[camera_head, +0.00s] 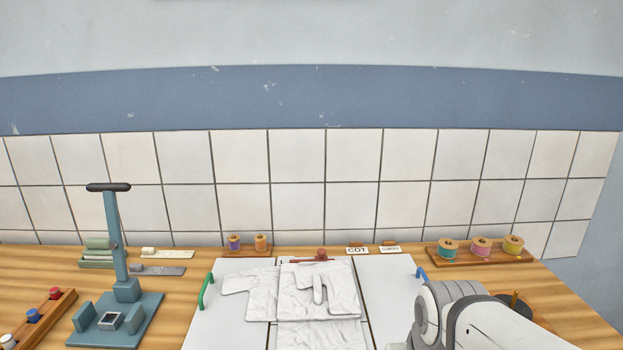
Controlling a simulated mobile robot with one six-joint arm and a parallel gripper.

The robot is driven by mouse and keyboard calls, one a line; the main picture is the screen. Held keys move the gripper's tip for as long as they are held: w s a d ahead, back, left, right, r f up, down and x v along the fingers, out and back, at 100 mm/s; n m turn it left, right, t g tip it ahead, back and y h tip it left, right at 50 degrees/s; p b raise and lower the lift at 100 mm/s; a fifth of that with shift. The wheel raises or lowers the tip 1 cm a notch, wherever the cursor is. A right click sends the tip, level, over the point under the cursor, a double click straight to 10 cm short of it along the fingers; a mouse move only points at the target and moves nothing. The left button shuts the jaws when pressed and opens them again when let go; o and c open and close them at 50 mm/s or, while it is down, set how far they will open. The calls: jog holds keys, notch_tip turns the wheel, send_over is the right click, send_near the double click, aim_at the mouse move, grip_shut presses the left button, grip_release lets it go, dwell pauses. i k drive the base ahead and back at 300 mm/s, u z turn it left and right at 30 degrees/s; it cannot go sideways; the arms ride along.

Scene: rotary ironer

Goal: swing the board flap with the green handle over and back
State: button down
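The white folding board lies flat on the wooden worktop. Its left flap (219,315) carries the green handle (207,292) on its left edge. A blue handle (421,273) is on the edge of the right flap (387,283). A crumpled white garment (318,296) lies over the middle panel, and part of it reaches onto the left flap. My arm comes in at the lower right, over the right side of the board. My gripper is not in view.
A blue-green press stand (118,260) with a tall lever stands left of the board. A spool rack (480,259) is at the back right. Two spools (247,243) and small cards (357,249) line the back. A tray (40,321) sits at lower left. A tiled wall closes the back.

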aim_at(219, 322)
jog(key=u, duration=0.2)
jog(key=k, duration=0.5)
jog(key=z, duration=2.2)
jog(key=k, duration=1.15)
jog(key=u, duration=1.95)
jog(key=i, duration=0.65)
jog(key=u, duration=0.05)
